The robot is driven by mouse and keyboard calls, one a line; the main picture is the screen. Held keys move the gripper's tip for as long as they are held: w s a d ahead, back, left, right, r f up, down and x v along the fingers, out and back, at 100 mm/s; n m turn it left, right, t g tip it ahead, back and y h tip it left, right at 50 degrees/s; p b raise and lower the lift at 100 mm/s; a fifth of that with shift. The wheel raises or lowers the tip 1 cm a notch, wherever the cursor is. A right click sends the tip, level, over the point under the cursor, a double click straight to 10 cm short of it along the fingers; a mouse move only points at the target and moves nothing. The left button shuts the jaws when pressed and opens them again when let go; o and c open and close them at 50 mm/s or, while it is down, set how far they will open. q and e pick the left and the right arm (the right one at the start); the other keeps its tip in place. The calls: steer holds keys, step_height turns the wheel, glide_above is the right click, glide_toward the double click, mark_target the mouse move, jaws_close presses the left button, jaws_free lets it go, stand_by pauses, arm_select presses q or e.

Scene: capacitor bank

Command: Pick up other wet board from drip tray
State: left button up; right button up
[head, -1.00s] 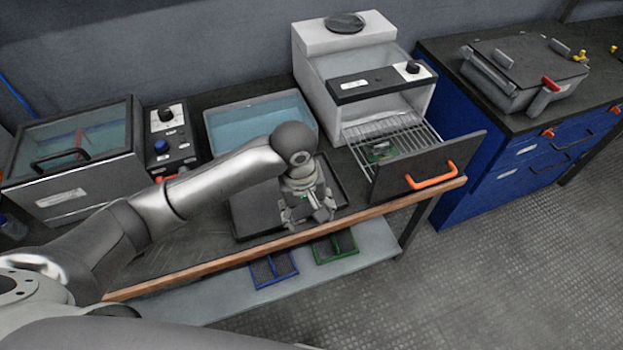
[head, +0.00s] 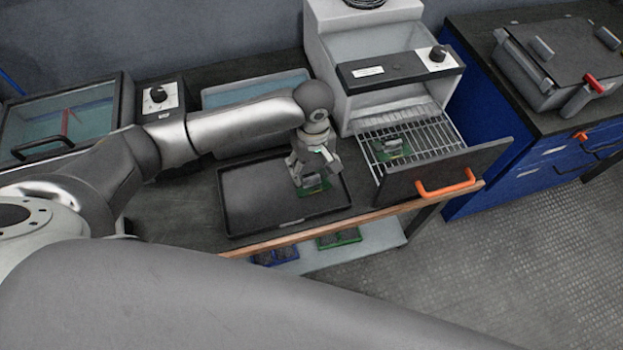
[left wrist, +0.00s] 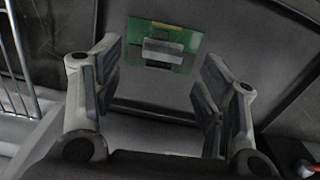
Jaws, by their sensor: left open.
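A green board (head: 313,187) lies on the black drip tray (head: 240,205), near the tray's right side. In the left wrist view the board (left wrist: 180,40) shows whole, with a grey block across its middle. My left gripper (head: 310,178) is just over the board in the head view and partly hides it. Its fingers (left wrist: 157,90) are open and empty, and the board shows beyond the fingertips, between their lines. Another green board (head: 393,147) lies on the wire rack (head: 430,137) of the pulled-out drawer. My right gripper is not in view.
The open drawer front with an orange handle (head: 447,187) stands right of the tray. A tub of bluish liquid (head: 255,90) is behind my arm. A lidded tank (head: 60,120) is at left. Blue and green bins (head: 340,239) sit on the shelf below.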

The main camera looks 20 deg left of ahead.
mark_target(311, 177)
arm_select(q)
steer(key=f, duration=0.4)
steer(key=shift+a, duration=0.2)
steer(key=shift+f, duration=0.5)
steer(key=c, duration=0.9)
steer(key=shift+c, duration=1)
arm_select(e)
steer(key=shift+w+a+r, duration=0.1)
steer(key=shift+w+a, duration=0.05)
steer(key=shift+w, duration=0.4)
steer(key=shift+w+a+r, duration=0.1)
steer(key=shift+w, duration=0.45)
